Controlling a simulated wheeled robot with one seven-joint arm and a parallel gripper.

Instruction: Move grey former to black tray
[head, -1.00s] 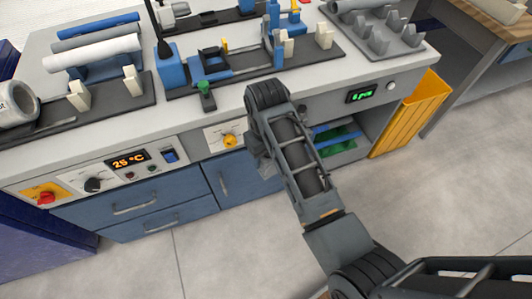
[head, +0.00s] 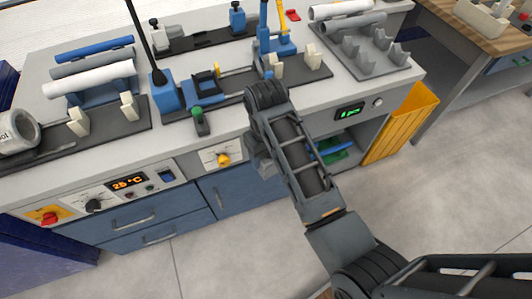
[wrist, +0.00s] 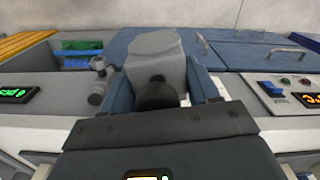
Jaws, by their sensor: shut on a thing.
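My gripper (wrist: 160,80) is shut on a grey piece, which I take to be the grey former (wrist: 155,48). It sits between the two blue-grey fingers in the wrist view, with a dark round part facing the camera. In the head view my gripper (head: 262,150) is in front of the bench, near the yellow knob, and my wrist hides most of it. Black base plates lie on the worktop, one at the left (head: 110,128) and one in the middle (head: 232,92). I cannot tell whether either is the black tray.
The bench front has drawers (head: 130,228) and a yellow knob (head: 224,160). A grey rack (head: 372,62) stands at the worktop's right. A yellow bin (head: 402,125) stands right of the bench, with a wooden table (head: 470,25) beyond. The floor at the right is clear.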

